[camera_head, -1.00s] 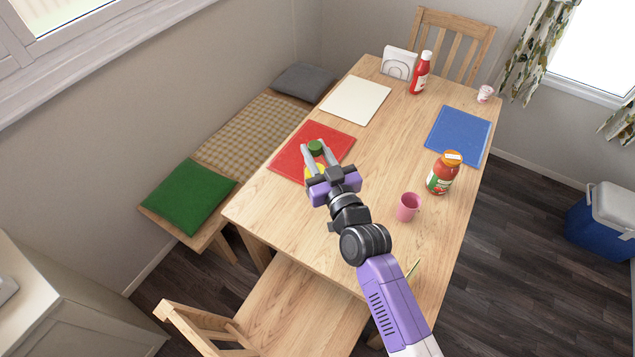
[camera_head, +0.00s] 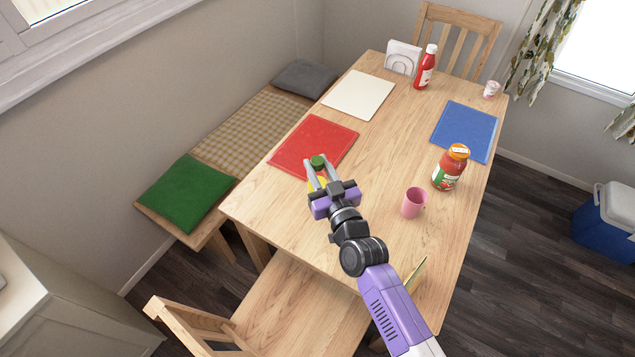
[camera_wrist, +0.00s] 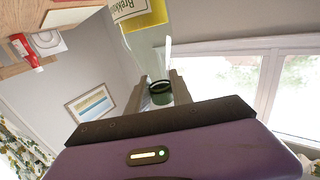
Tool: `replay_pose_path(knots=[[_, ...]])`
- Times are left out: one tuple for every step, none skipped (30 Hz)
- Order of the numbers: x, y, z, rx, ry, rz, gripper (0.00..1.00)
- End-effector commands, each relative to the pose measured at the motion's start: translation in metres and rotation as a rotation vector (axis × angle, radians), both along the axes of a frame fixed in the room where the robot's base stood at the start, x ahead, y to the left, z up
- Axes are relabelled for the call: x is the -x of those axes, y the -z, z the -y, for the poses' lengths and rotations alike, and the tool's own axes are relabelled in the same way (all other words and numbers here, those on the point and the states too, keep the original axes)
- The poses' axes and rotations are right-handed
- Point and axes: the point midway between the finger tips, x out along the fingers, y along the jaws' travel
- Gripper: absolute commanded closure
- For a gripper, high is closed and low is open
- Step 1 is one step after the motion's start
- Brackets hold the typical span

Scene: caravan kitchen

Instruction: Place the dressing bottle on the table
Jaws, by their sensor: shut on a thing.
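The dressing bottle has a green cap (camera_head: 317,161) and a yellow label, of which a little shows below my gripper's fingers in the head view. My gripper (camera_head: 319,166) is shut on the bottle near its cap, over the near right edge of the red placemat (camera_head: 312,143). In the wrist view the cap (camera_wrist: 160,93) sits between the fingers, and the clear bottle with its yellow-and-white label (camera_wrist: 137,14) reaches to the picture's top edge. The wooden table (camera_head: 385,135) lies below. The bottle's base is hidden, so I cannot tell whether it touches the table.
A pink mug (camera_head: 412,205) and a sauce jar (camera_head: 450,168) stand right of my gripper. A ketchup bottle (camera_head: 424,72), napkin holder (camera_head: 403,57) and small cup (camera_head: 491,90) stand at the back. White (camera_head: 360,94) and blue (camera_head: 465,131) placemats lie flat. The table's middle is bare.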

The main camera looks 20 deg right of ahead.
Motion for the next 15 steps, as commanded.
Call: replay_pose_path(knots=[[-0.001, 0.0, 0.0, 0.0, 0.0, 0.004, 1.0], [-0.001, 0.001, 0.0, 0.0, 0.0, 0.004, 1.0], [-0.001, 0.002, 0.0, 0.0, -0.001, 0.004, 1.0], [-0.001, 0.004, -0.001, 0.0, -0.001, 0.003, 1.0], [-0.001, 0.006, -0.001, 0.0, -0.001, 0.003, 1.0], [0.0, 0.011, -0.001, 0.0, -0.001, 0.003, 1.0], [0.0, 0.014, -0.001, 0.0, -0.001, 0.003, 1.0], [0.0, 0.018, -0.001, 0.0, -0.001, 0.003, 1.0], [0.0, 0.024, -0.001, 0.001, -0.001, 0.003, 1.0], [0.0, 0.028, -0.001, 0.001, -0.002, 0.003, 1.0], [0.0, 0.032, -0.001, 0.001, -0.002, 0.003, 1.0], [-0.001, 0.037, -0.001, 0.002, -0.001, 0.004, 1.0], [-0.001, 0.04, -0.001, 0.002, -0.001, 0.004, 1.0], [-0.001, 0.042, -0.001, 0.002, -0.001, 0.004, 1.0], [-0.001, 0.043, -0.001, 0.002, -0.002, 0.004, 1.0]])
